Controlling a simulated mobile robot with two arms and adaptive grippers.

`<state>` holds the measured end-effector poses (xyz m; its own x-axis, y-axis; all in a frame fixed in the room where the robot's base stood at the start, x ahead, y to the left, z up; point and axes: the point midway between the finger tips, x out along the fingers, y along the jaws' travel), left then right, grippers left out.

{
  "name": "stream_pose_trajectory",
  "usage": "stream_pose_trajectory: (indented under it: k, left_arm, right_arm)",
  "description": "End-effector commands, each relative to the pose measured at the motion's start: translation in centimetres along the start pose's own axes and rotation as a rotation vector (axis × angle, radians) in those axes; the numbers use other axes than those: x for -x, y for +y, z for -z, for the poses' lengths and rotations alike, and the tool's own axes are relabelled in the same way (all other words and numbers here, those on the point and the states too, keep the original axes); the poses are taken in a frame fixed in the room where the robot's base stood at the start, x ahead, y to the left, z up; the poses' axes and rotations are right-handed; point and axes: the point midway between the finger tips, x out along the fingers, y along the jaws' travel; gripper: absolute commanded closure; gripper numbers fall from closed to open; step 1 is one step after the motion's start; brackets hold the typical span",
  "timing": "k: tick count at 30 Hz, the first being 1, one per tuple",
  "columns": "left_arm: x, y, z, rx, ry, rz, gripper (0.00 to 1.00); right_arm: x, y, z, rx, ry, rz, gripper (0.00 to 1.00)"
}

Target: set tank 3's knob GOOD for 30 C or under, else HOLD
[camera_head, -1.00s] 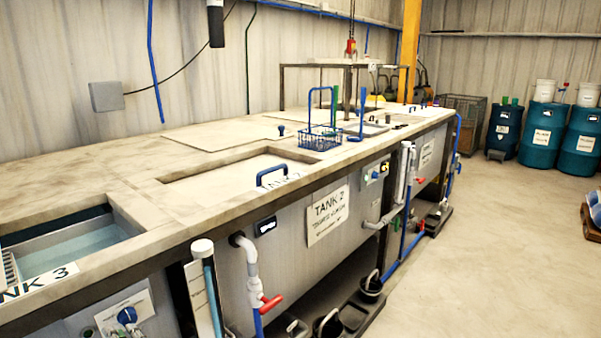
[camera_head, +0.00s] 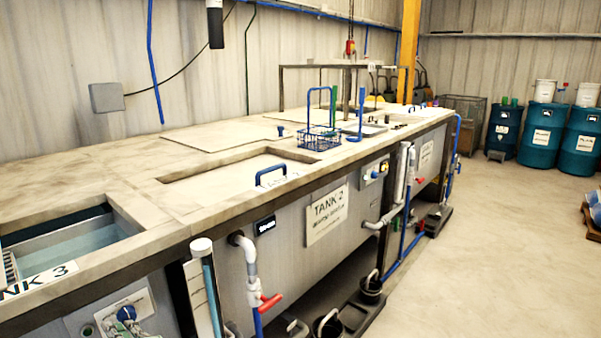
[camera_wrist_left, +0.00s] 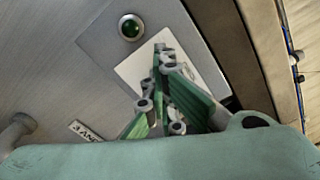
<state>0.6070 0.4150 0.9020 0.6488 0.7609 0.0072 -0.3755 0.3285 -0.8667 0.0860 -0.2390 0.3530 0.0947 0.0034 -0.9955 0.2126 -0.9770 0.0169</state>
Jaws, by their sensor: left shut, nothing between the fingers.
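Tank 3 (camera_head: 70,240) is at the lower left of the head view, with open liquid in it and a "TANK 3" label (camera_head: 45,280) on its rim. Its blue knob (camera_head: 127,313) sits on a pale plate on the front panel; its pointer setting is too small to read. My left gripper (camera_head: 118,327) is shut and empty, its fingertips just below the knob in that view. I cannot tell whether they touch it. In the left wrist view the green fingers (camera_wrist_left: 165,62) overlap the pale plate (camera_wrist_left: 135,72) and hide the knob. No tank 3 temperature reading is legible. My right gripper is out of view.
A green round lamp or button (camera_wrist_left: 131,27) is beside the plate. Tank 2 (camera_head: 300,235) stands to the right, with pipes and a red-handled valve (camera_head: 270,302) between. A blue basket (camera_head: 319,138) stands on the counter.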

Motion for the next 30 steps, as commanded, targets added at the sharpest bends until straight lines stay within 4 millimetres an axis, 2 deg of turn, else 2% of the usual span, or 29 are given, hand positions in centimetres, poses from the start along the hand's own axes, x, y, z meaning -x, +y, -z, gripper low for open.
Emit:
stream_pose_trajectory:
  k: [17,30]
  left_arm:
    - [-0.2,0.1,0.2,-0.003,0.001,-0.006,1.00]
    - [-0.1,-1.3,0.0,0.000,0.001,-0.003,1.00]
  right_arm:
    - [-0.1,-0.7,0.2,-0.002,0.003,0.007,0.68]
    - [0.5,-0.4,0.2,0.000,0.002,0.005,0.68]
